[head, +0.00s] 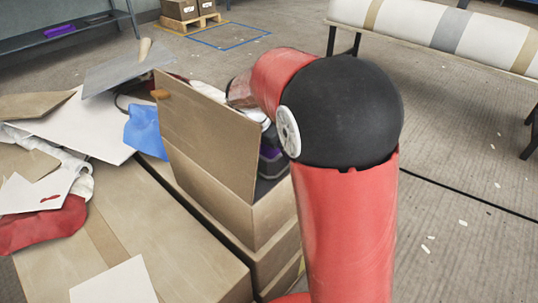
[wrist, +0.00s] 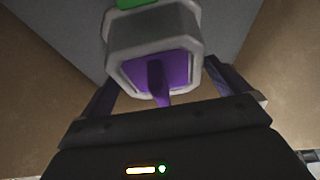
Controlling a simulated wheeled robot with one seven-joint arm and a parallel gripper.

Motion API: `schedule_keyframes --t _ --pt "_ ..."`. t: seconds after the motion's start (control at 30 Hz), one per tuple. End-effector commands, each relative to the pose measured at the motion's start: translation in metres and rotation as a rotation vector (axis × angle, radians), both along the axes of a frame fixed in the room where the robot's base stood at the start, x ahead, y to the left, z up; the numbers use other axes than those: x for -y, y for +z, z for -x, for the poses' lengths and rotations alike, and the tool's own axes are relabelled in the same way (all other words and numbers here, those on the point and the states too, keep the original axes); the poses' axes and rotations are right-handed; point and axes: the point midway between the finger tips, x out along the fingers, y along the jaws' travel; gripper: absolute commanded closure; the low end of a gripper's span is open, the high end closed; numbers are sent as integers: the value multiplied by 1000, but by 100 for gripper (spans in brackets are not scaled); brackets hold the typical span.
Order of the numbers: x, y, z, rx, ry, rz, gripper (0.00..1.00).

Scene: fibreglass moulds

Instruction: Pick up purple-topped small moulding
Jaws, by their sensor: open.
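In the wrist view, a small grey moulding (wrist: 118,50) with chamfered corners has a purple recessed face and a purple peg pointing towards my gripper. A bit of green shows at its far end. My gripper (wrist: 165,82) is open, with one finger left and one right of the peg. I cannot tell whether either finger touches it. In the head view, a dark piece with a purple strip (head: 271,153) shows behind the raised cardboard panel; I cannot tell if it is the moulding or my gripper. My red arm with its black joint hides much there.
A cardboard box (head: 262,222) has a raised panel (head: 208,135) on its near side. A larger carton (head: 140,235) beside it bears sheets, a blue piece (head: 146,130) and red cloth (head: 42,226).

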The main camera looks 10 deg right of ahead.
Motion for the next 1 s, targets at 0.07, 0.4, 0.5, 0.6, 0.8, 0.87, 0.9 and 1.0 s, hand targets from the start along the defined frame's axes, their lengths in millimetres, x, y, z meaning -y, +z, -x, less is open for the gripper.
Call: schedule_keyframes --t 0.07,0.4,0.5,0.6,0.8,0.87,0.9,1.0 --pt "1 -2 0 -1 0 1 0" --pt "1 -2 0 0 0 0 22" --pt "1 -2 0 0 0 0 35" --pt "1 -1 0 1 0 -1 40" --pt "1 2 -1 2 1 0 40" --pt "1 8 -1 4 0 0 40" --pt "1 14 -1 4 -1 0 40" --pt "1 33 -1 5 1 0 40"
